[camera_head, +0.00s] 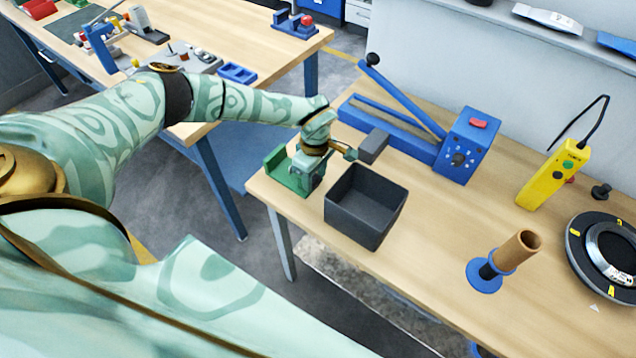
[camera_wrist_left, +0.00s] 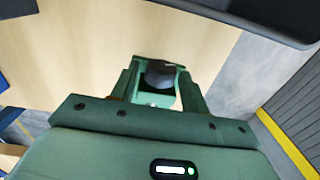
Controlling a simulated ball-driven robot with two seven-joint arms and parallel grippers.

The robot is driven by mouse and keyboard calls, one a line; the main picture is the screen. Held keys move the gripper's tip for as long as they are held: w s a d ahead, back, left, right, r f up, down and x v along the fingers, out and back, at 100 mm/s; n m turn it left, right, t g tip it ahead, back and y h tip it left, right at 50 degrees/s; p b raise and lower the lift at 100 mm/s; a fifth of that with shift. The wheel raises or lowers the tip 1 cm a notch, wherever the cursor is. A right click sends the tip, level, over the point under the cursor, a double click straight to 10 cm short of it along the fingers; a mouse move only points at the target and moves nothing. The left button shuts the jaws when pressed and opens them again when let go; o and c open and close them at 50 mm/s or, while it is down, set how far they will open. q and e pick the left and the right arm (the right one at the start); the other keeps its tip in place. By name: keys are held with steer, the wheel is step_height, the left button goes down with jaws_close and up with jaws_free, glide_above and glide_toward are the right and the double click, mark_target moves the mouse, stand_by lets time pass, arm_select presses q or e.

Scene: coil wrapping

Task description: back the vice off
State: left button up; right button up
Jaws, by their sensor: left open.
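The green vice (camera_head: 278,161) stands at the near left corner of the wooden bench. My left gripper (camera_head: 318,172) is down at the vice's right side and partly hides it. In the left wrist view, my left gripper's fingers (camera_wrist_left: 160,88) are apart. A dark rounded part (camera_wrist_left: 160,72) shows between them, with some green around it. I cannot tell whether the fingers touch it. The vice's jaws and what lies between them are hidden. My right gripper is not in view.
A dark open bin (camera_head: 366,205) stands close right of the vice. Behind is a grey block (camera_head: 373,145) and a blue lever tool (camera_head: 466,145). A yellow control box (camera_head: 553,174), a brown tube on a blue stand (camera_head: 516,250) and a round dark device (camera_head: 606,252) stand farther right.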

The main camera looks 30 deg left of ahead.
arm_select(q)
steer(key=shift+r, duration=0.1)
steer(key=g+b, duration=0.1)
steer(key=b, duration=0.1)
steer(key=f+g+b, duration=0.1)
steer(key=g+b, duration=0.1)
steer(key=b, duration=0.1)
steer(key=shift+w, duration=0.4)
steer(key=shift+w+r+g+b, duration=0.1)
steer(key=shift+g+b, duration=0.2)
steer(key=shift+b, duration=0.15)
steer(key=shift+s+r, duration=0.2)
steer(key=shift+r, duration=0.2)
steer(key=shift+w+f, duration=0.1)
steer(key=shift+w, duration=0.05)
